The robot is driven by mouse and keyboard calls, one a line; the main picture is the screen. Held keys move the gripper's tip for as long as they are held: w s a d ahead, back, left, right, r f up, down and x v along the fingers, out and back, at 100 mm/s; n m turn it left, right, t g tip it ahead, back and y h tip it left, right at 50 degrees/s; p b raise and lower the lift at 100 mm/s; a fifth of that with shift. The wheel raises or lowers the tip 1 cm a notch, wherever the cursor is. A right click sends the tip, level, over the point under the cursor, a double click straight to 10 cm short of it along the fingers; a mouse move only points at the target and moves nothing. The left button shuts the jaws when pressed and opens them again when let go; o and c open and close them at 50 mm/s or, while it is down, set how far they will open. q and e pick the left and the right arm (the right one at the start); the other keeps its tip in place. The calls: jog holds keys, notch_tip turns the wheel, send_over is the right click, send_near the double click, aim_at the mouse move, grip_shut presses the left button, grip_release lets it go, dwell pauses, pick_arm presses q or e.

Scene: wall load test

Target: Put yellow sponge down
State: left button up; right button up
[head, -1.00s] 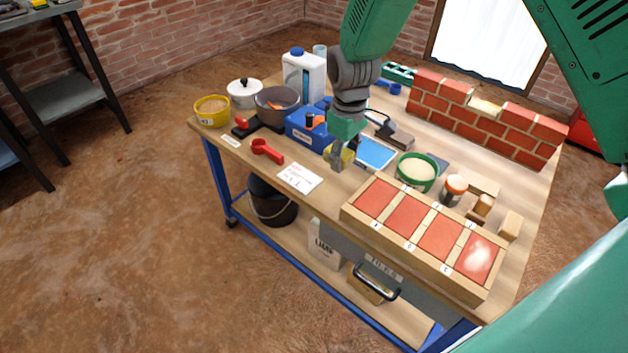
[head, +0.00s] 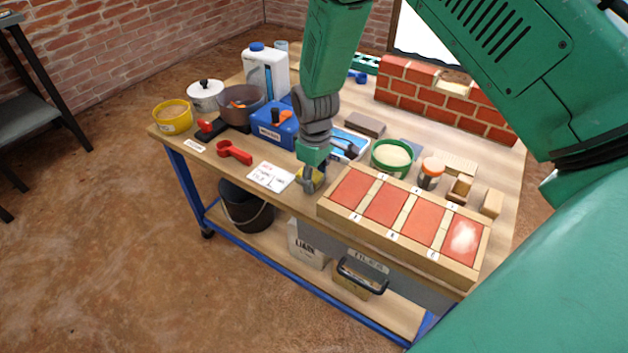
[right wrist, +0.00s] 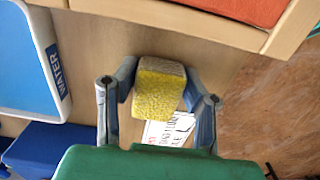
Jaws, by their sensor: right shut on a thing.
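My right gripper (head: 311,184) is shut on the yellow sponge (head: 317,174), near the table's front edge, between the written card and the wooden tray of red panels. In the right wrist view, the sponge (right wrist: 157,90) sits between the two fingers of the gripper (right wrist: 158,88), with a yellow face and a paler, greyish top. Whether its underside touches the tabletop cannot be told. The blue water tray (head: 352,143) is partly hidden behind my right arm; it also shows in the right wrist view (right wrist: 25,65). My left gripper is not in view.
The white card (head: 270,177) lies just left of the gripper, and the wooden tray (head: 408,236) just right. A green-rimmed bowl (head: 391,158), blue box (head: 273,128) and red scoop (head: 235,152) stand nearby. A brick wall (head: 446,100) is at the back.

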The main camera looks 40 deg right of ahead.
aim_at(316, 176)
jog(key=shift+d, duration=0.3)
jog(key=o, duration=1.3)
jog(key=shift+s+d, duration=0.1)
jog(key=shift+a+r, duration=0.25)
jog(key=shift+a, duration=0.25)
pick_arm(q)
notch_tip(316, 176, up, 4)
jog(key=p, duration=0.4)
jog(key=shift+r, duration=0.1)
pick_arm(e)
notch_tip(316, 176, up, 12)
jog(key=shift+f, duration=0.15)
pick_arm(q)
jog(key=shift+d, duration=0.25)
pick_arm(e)
jog(key=shift+d+f, duration=0.1)
jog(key=shift+d, duration=0.2)
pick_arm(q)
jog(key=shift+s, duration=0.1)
